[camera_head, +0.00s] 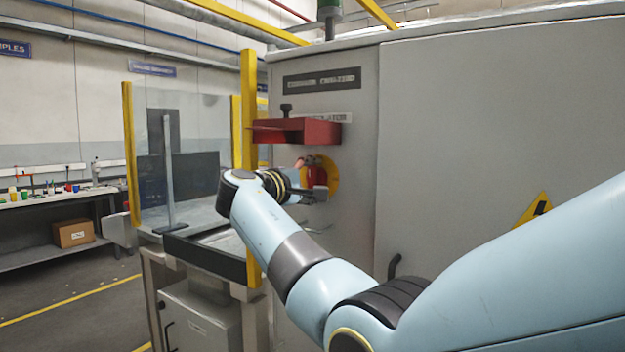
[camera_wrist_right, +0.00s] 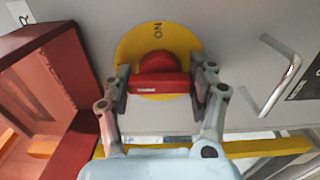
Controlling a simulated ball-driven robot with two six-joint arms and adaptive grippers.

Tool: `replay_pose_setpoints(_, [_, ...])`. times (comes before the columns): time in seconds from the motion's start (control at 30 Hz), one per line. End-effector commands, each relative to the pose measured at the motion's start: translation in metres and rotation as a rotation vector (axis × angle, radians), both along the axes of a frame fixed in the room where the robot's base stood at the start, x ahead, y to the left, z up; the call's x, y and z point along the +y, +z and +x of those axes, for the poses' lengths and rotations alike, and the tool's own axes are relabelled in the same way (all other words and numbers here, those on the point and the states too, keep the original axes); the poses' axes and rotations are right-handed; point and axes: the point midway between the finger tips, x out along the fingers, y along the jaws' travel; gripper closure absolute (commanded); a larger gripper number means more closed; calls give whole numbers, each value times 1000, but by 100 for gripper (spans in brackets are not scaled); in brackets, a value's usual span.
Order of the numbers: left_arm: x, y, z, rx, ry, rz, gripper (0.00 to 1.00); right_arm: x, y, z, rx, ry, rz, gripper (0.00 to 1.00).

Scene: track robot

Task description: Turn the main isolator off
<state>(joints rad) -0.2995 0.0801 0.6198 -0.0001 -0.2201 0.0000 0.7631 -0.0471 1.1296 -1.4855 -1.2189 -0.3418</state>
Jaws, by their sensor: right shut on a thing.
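The main isolator is a red rotary handle (camera_head: 317,172) on a round yellow plate (camera_head: 334,176), on the grey cabinet front. In the right wrist view the red handle (camera_wrist_right: 158,84) lies straight across the picture on the yellow plate (camera_wrist_right: 188,42). The letters "ON" are printed at the plate's top edge there. My right gripper (camera_head: 313,193) is at the handle, partly covering it in the head view. In the right wrist view my right gripper (camera_wrist_right: 160,90) has one finger at each end of the handle and is shut on it. My left gripper is not in view.
A red box-like cover (camera_head: 310,132) juts out just above the isolator and stands close beside the gripper in the wrist view (camera_wrist_right: 82,140). A metal door handle (camera_wrist_right: 275,78) is on the other side. A yellow post (camera_head: 249,150) and clear guard panel stand left.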

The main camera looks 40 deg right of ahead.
Motion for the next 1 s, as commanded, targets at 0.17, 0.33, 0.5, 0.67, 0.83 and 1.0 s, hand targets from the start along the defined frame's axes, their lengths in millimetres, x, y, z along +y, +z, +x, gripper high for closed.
replay_pose_setpoints(0.17, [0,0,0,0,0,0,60,1,0,0,-1,2,1,39])
replay_pose_setpoints(0.33, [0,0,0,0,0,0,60,0,0,0,-1,1,1,33])
replay_pose_setpoints(0.5, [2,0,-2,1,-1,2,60,2,0,0,-1,1,2,33])
replay_pose_setpoints(0.67, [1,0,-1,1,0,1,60,22,-2,-8,0,3,3,33])
replay_pose_setpoints(0.83, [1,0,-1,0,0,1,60,50,-1,-19,0,4,4,33])
replay_pose_setpoints(1.0, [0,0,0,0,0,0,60,67,-1,-26,-1,2,1,33])
